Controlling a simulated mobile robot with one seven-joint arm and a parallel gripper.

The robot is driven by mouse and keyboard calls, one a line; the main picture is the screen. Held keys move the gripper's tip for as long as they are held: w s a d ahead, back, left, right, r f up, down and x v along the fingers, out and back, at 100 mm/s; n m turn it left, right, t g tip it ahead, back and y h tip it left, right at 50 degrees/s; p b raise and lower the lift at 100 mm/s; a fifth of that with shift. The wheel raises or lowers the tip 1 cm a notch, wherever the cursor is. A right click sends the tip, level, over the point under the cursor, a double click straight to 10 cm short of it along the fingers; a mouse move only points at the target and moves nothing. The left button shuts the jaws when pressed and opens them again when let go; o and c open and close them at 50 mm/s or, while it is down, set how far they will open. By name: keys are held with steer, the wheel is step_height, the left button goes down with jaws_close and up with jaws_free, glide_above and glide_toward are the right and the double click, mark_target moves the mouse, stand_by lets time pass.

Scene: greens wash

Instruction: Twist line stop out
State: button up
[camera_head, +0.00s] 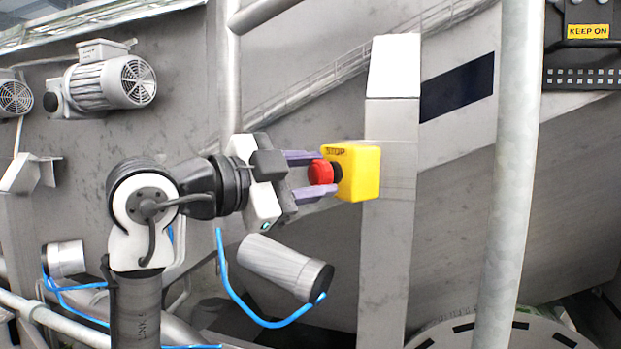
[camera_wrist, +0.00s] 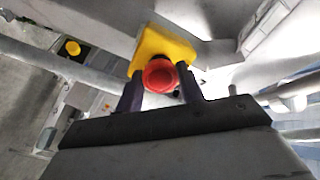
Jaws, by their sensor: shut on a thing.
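The line stop is a red mushroom button (camera_head: 320,173) on a yellow box (camera_head: 361,172) marked STOP. The box is fixed to a grey upright post (camera_head: 391,220). My gripper (camera_head: 317,173) reaches in from the left, with its purple fingers above and below the red button. In the wrist view the red button (camera_wrist: 160,76) sits between the two fingertips, in front of the yellow box (camera_wrist: 163,46). The fingers are shut on the button. The exact contact at the far sides of the button is hidden.
A pale vertical pipe (camera_head: 513,180) stands to the right of the post. A grey cylinder (camera_head: 285,266) with a blue hose hangs below my gripper. Motors (camera_head: 110,82) are on the wall at upper left. A panel with a KEEP ON label (camera_head: 588,31) is at upper right.

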stand_by(0.4)
steer(key=o, duration=1)
steer(key=shift+c, duration=0.2)
steer(key=b+v, duration=0.3)
steer(key=v, duration=1)
steer(key=shift+s+a, duration=0.25)
steer(key=shift+a, duration=0.05)
